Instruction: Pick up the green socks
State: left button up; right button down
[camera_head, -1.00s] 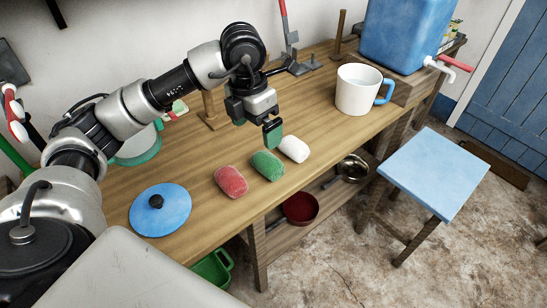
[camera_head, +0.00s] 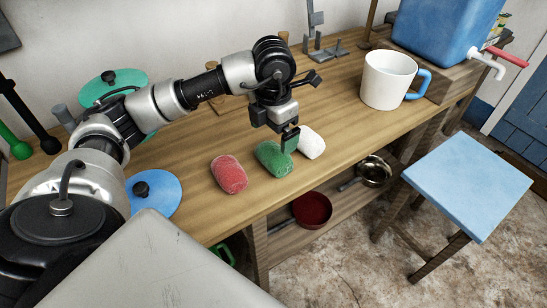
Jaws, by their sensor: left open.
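The green socks (camera_head: 273,160) are a rolled bundle on the wooden table (camera_head: 205,140), near its front edge. A red bundle (camera_head: 229,174) lies to their left and a white bundle (camera_head: 311,143) to their right. My left gripper (camera_head: 290,142) points down just above the green socks, at their upper right side. It is open and holds nothing that I can see. Its fingertips partly overlap the green socks in the picture, and I cannot tell whether they touch. My right gripper is not in view.
A white mug (camera_head: 387,80) with a blue handle and a blue water container (camera_head: 440,30) with a tap stand at the back right. A blue lid (camera_head: 160,188) lies at left. Below are a red bowl (camera_head: 312,209) and a metal pan (camera_head: 374,170). A blue stool (camera_head: 466,185) stands at right.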

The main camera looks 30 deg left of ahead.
aim_at(273, 150)
pick_arm(q)
jog(key=shift+s+d+f, duration=0.1)
jog(key=shift+s+f, duration=0.05)
jog(key=shift+f, duration=3)
jog(key=c, duration=0.6)
